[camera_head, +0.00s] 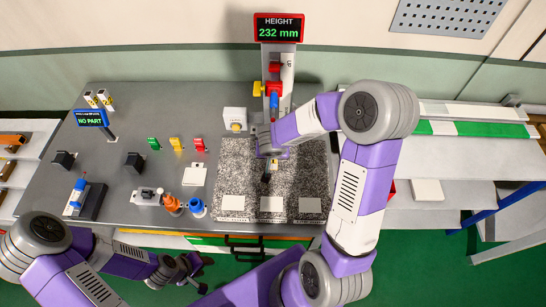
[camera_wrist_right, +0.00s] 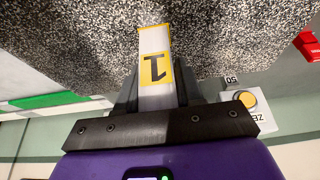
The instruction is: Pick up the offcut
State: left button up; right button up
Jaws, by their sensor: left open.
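My left gripper (camera_head: 190,270) is open and empty, low at the front edge of the bench. No other piece can be clearly told as the offcut.
A height gauge (camera_head: 276,65) reading 232 mm stands behind the plate. White pads (camera_head: 271,204) lie along its front. The grey bench (camera_head: 115,195) holds coloured blocks, a blue-handled fixture (camera_head: 82,195), orange and blue parts (camera_head: 172,203) and a NO PART display (camera_head: 90,118).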

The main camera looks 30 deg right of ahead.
jog(key=c, duration=0.4)
jog(key=shift+c, duration=0.2)
jog(key=shift+r, duration=0.2)
